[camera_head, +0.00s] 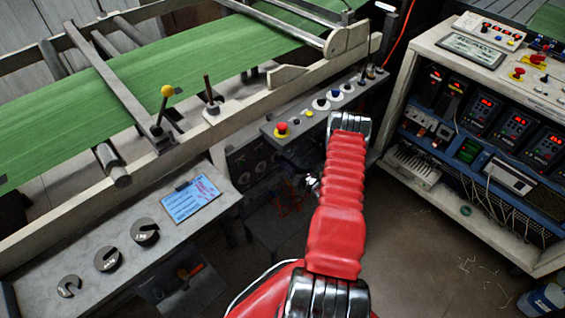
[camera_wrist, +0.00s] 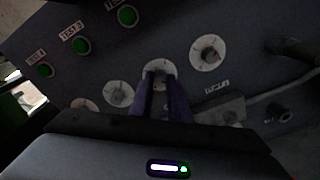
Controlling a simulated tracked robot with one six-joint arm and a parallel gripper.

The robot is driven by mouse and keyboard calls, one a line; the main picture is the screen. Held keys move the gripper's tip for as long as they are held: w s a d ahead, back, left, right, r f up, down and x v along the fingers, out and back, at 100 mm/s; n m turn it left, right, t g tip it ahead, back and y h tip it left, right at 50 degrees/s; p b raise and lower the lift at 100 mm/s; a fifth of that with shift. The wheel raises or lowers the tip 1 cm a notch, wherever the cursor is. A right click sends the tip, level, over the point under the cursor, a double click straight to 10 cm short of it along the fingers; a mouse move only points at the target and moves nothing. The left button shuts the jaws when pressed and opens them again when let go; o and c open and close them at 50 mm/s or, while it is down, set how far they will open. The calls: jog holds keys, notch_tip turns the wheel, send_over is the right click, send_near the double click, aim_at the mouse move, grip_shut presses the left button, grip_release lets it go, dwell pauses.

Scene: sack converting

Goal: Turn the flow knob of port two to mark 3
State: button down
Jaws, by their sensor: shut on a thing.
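In the wrist view a dark panel (camera_wrist: 240,30) carries several knobs on white round dials. My gripper (camera_wrist: 163,82) is shut on the knob of the middle dial (camera_wrist: 158,66), its two dark fingers on either side of the knob. The fingers cover the lower part of that dial, and I cannot read its marks or the knob's pointing. One dial (camera_wrist: 207,54) is to its right and another (camera_wrist: 118,93) to its left. The port lettering is too small to tell which is port two.
Green buttons (camera_wrist: 81,46) marked TEST line the panel's upper left in the wrist view. In the head view a cabinet (camera_head: 450,95) stands right, a bench with slotted discs (camera_head: 108,258) left, and a button strip (camera_head: 325,104) above the panel.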

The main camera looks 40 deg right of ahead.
jog(key=shift+f, duration=0.15)
jog(key=c, duration=1.7)
grip_release()
jog(key=shift+o, duration=0.2)
jog(key=s, duration=1.4)
jog(key=shift+d+r, duration=0.2)
jog(key=shift+r, duration=0.25)
jog(key=shift+w, duration=0.1)
